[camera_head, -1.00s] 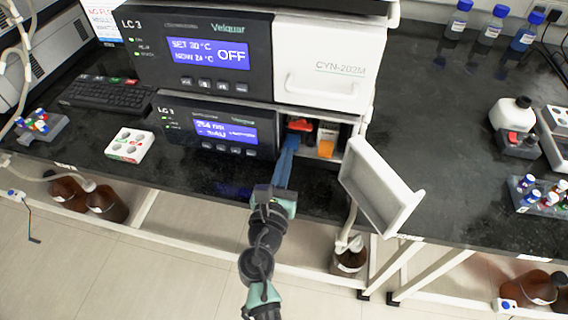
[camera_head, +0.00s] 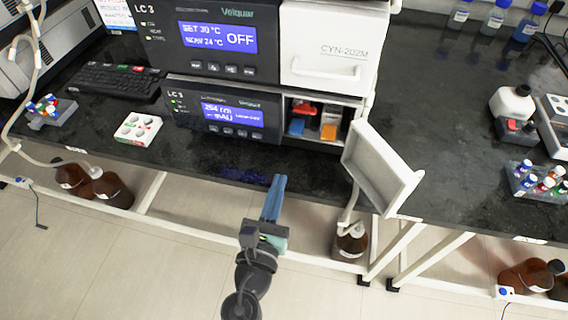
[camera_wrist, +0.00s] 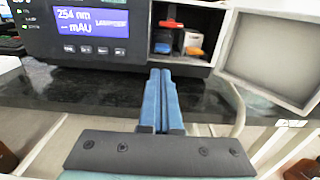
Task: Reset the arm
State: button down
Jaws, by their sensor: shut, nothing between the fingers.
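My gripper (camera_head: 276,190) has long blue fingers and is shut with nothing between them. In the head view it is in front of the bench's front edge, below the LC 3 instrument (camera_head: 222,118), pointing toward it. In the wrist view the fingers (camera_wrist: 162,78) lie side by side and point at the open compartment (camera_wrist: 190,40) of the instrument. The gripper is apart from the instrument. Inside the compartment in the head view are a blue block (camera_head: 296,127), an orange block (camera_head: 329,131) and a red part (camera_head: 304,110).
The compartment's white door (camera_head: 380,170) hangs open at the right of the gripper, past the bench edge. Brown bottles (camera_head: 112,190) stand below the bench. The bench (camera_head: 430,110) is clear at centre right.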

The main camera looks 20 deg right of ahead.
jog(key=shift+v, duration=1.25)
jog(key=w+a+r+m+t+y, duration=0.1)
jog(key=w+a+r+m+t, duration=0.15)
jog(key=r+m, duration=1.1)
jog(key=w+a+r+m+t+y, duration=0.1)
jog(key=w+r+m+t, duration=0.5)
jog(key=r, duration=1.3)
jog(key=s+a+r+m+t+y, duration=0.1)
jog(key=s+a+r+m+y, duration=0.2)
jog(key=r, duration=0.4)
jog(key=s+a+r+m+t+y, duration=0.1)
jog(key=s+r+m+t+y, duration=0.15)
jog(key=s+r, duration=0.4)
jog(key=s+a+r+m+t+y, duration=0.1)
jog(key=s+a+r+m+y, duration=0.25)
jog(key=r, duration=0.45)
notch_tip(320, 180, up, 16)
jog(key=h+p, duration=0.1)
jog(key=p, duration=1.5)
jog(key=shift+d+m+g, duration=0.3)
jog(key=shift+d+m, duration=0.05)
jog(key=shift+w+f, duration=0.1)
jog(key=shift+f, duration=0.05)
